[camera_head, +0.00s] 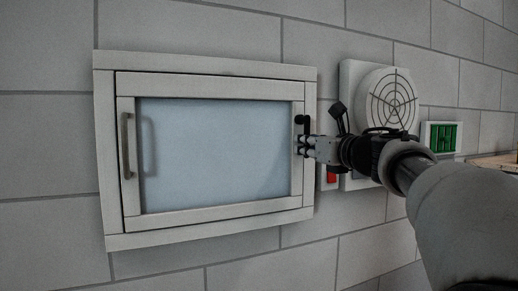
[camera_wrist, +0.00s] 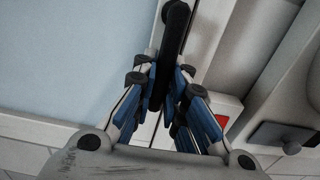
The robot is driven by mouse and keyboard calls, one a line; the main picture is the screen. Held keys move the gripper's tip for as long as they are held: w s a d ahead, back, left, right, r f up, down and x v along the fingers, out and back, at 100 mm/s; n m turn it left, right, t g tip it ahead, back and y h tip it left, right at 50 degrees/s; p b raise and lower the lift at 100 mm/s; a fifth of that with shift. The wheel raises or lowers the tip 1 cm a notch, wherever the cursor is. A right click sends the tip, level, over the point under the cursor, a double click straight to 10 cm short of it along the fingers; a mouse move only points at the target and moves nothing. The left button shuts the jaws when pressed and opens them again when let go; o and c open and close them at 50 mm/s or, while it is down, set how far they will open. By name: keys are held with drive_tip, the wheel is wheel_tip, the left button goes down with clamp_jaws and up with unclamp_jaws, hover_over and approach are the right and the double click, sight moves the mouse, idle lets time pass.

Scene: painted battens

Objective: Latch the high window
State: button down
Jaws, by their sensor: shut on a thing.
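The high window (camera_head: 215,140) is a pale blue pane in an off-white batten frame (camera_head: 205,66) on the wall. Its sash looks closed or nearly so; a thin dark gap shows along its left and top edges. A grey pull handle (camera_head: 127,146) stands upright on the left side. A black latch lever (camera_head: 302,120) is on the right side of the window. My gripper (camera_head: 306,146) is at that side, shut on the latch lever. In the wrist view, the blue-padded fingers of my gripper (camera_wrist: 168,98) close around the lever (camera_wrist: 174,38); its gripped part is partly hidden.
A white panel with a round grille (camera_head: 391,97) is just right of the window, close behind my arm. A red patch (camera_head: 331,177) shows below my gripper. A green sign (camera_head: 443,137) is farther right. A brown surface (camera_head: 495,162) shows at the right edge.

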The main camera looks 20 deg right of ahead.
idle(0.4)
drive_tip(key=c, duration=1.6)
unclamp_jaws()
drive_tip(key=s, duration=0.7)
drive_tip(key=shift+s+d, duration=0.15)
drive_tip(key=shift+s, duration=0.15)
